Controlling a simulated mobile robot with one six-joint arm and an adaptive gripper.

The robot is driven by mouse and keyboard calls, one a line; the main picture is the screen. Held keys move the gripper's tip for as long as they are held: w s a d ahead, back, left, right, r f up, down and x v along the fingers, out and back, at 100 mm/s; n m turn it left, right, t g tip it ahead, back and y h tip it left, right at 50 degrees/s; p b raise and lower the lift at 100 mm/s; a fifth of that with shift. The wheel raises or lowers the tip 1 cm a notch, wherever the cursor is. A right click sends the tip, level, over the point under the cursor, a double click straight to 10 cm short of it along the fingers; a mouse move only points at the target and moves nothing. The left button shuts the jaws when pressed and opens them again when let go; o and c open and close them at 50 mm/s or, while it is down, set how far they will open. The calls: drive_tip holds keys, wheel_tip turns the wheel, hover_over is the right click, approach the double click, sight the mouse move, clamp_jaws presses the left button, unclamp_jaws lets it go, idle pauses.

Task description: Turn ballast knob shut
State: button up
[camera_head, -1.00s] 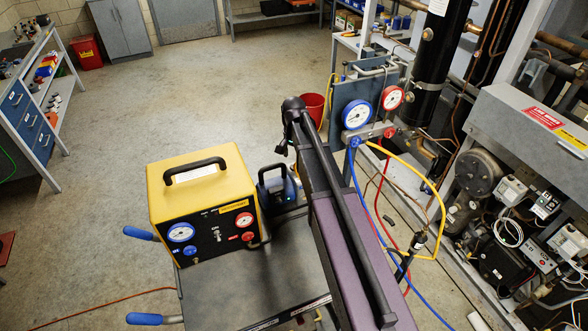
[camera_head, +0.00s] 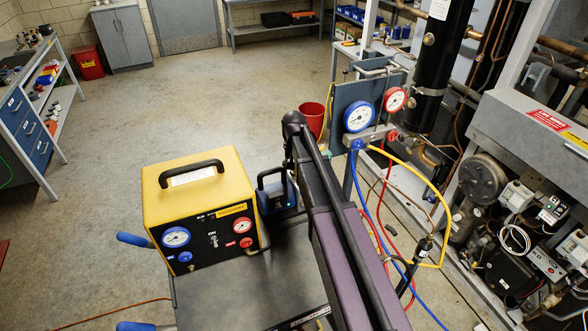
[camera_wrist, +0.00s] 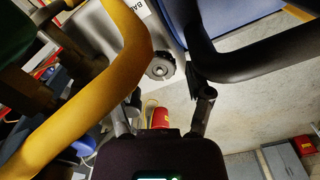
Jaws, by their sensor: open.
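The ballast knob, a small round grey knob with a dark rim (camera_wrist: 160,68), shows in the wrist view beside a white label (camera_wrist: 138,8) starting "BA". It sits on a grey housing with a blue part (camera_wrist: 235,12) above right. My gripper (camera_wrist: 167,98) is open, one finger on each side of the picture's middle. The knob appears ahead of the gap between the fingers, apart from them. The head view shows the blue pump (camera_head: 280,192) with a black handle, partly behind my arm; the knob and my gripper are hidden there.
A thick black handle (camera_wrist: 265,58) passes close to the right finger. A yellow curved part (camera_wrist: 120,60) lies close at the left. A yellow machine (camera_head: 195,190) stands left of the pump. A gauge manifold (camera_head: 372,136) with hoses stands to the right.

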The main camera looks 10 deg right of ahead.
drive_tip(key=n, duration=0.5)
drive_tip(key=shift+s, duration=0.1)
drive_tip(key=shift+o, duration=0.2)
drive_tip(key=c, duration=0.9)
